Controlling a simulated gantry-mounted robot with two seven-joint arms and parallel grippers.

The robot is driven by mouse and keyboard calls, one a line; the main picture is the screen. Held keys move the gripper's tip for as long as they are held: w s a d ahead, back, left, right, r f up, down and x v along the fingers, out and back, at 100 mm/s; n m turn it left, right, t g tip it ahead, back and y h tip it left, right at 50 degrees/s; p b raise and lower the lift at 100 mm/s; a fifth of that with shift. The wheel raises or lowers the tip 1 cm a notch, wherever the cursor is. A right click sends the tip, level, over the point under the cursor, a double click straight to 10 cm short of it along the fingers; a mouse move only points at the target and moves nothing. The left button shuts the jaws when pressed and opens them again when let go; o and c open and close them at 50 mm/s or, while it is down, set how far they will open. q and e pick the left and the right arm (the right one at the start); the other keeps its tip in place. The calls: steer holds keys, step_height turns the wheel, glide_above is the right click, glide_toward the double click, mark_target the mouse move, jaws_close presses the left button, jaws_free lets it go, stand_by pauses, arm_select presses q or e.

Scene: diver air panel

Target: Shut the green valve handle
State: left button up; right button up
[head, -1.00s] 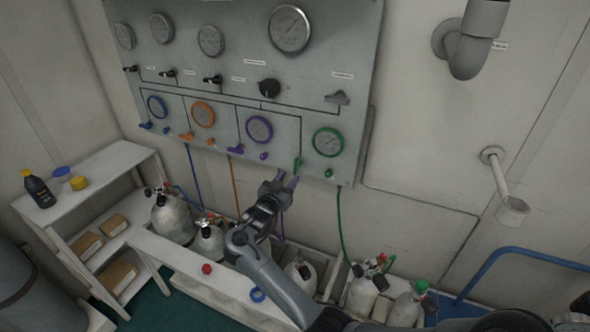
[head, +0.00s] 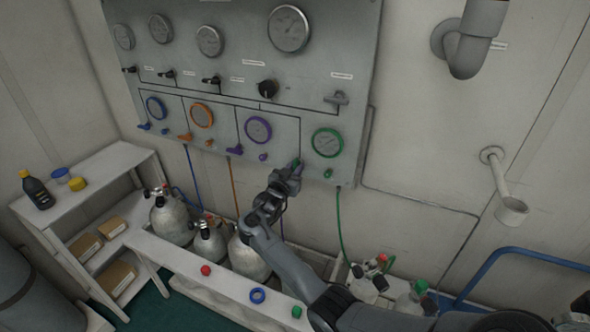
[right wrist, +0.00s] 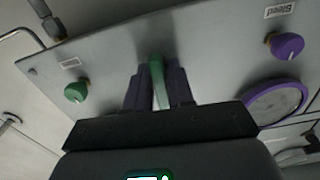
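The green valve handle (head: 297,162) is on the lower right of the grey panel, left of the green-rimmed gauge. In the right wrist view the handle (right wrist: 157,78) is a narrow green bar standing between my two dark fingers, pointing along them. My right gripper (head: 291,170) is at the handle, with its fingers close in on both sides; it also shows in the right wrist view (right wrist: 159,90). It looks shut on the handle. In the head view the gripper hides part of the handle. My left gripper is not in view.
A green knob (head: 328,173) is right of the handle and a purple knob (head: 263,157) is to its left. A purple valve handle (head: 235,150) is farther left. Gas cylinders (head: 172,222) stand below the panel behind a white bench (head: 190,262).

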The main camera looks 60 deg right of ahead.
jaws_close()
